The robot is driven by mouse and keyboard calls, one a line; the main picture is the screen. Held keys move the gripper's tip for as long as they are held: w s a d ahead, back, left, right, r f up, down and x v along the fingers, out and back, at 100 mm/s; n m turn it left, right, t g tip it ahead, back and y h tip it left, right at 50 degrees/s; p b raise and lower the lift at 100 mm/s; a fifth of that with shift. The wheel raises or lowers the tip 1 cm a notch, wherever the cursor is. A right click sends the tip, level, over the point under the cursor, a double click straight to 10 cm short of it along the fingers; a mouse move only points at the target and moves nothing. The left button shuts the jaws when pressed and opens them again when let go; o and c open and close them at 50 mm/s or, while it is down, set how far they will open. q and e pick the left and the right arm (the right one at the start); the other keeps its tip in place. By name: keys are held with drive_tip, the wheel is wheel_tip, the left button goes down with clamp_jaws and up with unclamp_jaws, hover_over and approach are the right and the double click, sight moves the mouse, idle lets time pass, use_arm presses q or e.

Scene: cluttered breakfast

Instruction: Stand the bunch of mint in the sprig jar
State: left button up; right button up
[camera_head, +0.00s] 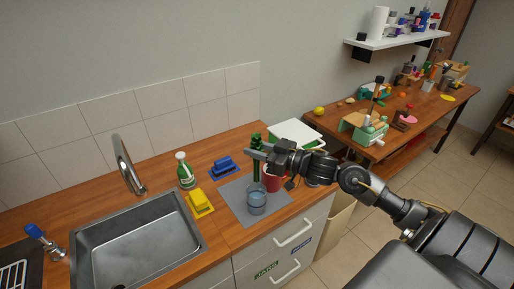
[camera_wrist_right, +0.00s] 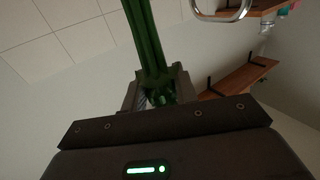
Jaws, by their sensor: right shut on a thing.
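The bunch of mint (camera_head: 256,142) is dark green and upright, with its leafy top above my right gripper (camera_head: 262,154) and its stems below. My right gripper is shut on it. In the right wrist view the green stems (camera_wrist_right: 145,40) run between the fingers (camera_wrist_right: 158,92). A clear glass jar with bluish water (camera_head: 256,203), which looks like the sprig jar, stands on the grey mat (camera_head: 238,207). The lower end of the stems shows just above the jar's rim in the head view. I cannot tell whether it is over the jar or behind it. My left gripper is not in view.
A red cup (camera_head: 272,183) stands close behind the jar, to the right. The sink (camera_head: 135,240) is further left. A white board (camera_head: 296,133) lies behind.

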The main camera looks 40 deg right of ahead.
sight(257, 180)
drive_tip(key=shift+f, duration=7.05)
drive_tip(key=o, duration=1)
drive_tip(key=v, duration=1.2)
drive_tip(key=shift+r, duration=0.1)
